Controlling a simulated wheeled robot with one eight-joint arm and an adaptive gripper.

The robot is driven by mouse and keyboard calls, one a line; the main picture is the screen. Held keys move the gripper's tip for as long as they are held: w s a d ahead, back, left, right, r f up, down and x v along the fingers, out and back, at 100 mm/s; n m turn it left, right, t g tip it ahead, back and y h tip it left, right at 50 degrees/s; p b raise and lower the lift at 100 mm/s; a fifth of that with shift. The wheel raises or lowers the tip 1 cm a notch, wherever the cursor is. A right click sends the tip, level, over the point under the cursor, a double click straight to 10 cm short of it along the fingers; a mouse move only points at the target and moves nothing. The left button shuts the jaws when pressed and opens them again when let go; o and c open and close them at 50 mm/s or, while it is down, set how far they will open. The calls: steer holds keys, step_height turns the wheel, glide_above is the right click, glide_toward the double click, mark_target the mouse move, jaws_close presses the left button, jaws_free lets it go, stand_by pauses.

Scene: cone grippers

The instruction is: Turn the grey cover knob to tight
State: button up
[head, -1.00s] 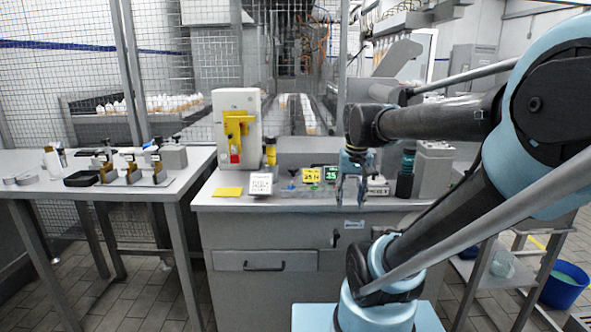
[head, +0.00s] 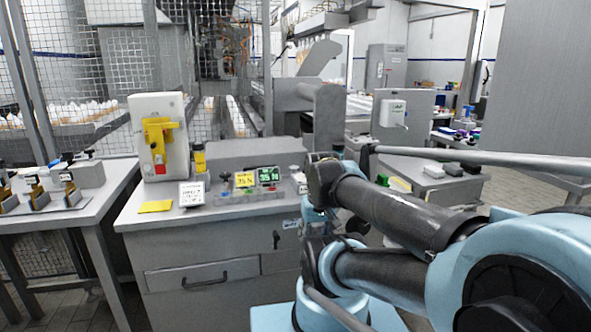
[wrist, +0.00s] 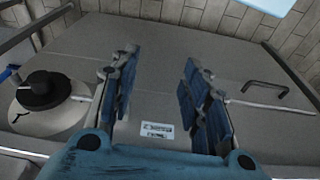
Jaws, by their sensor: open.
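In the wrist view a dark knob (wrist: 48,90) sits on a pale round base at the left edge. A black curved mark shows on the base, and a small light bar sticks out at the knob's right. I cannot tell surely that this is the grey cover knob, and I cannot pick it out in the head view. My gripper (wrist: 160,95) is open and empty, its blue fingers wide apart. It is to the right of the knob and apart from it. In the head view my arm hides most of the gripper (head: 313,212).
A grey cabinet (head: 190,250) has a drawer handle and a small label (wrist: 157,130). A side table (head: 430,180) stands at right.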

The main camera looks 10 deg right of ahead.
steer(key=shift+w+f, duration=0.15)
steer(key=shift+w, duration=0.2)
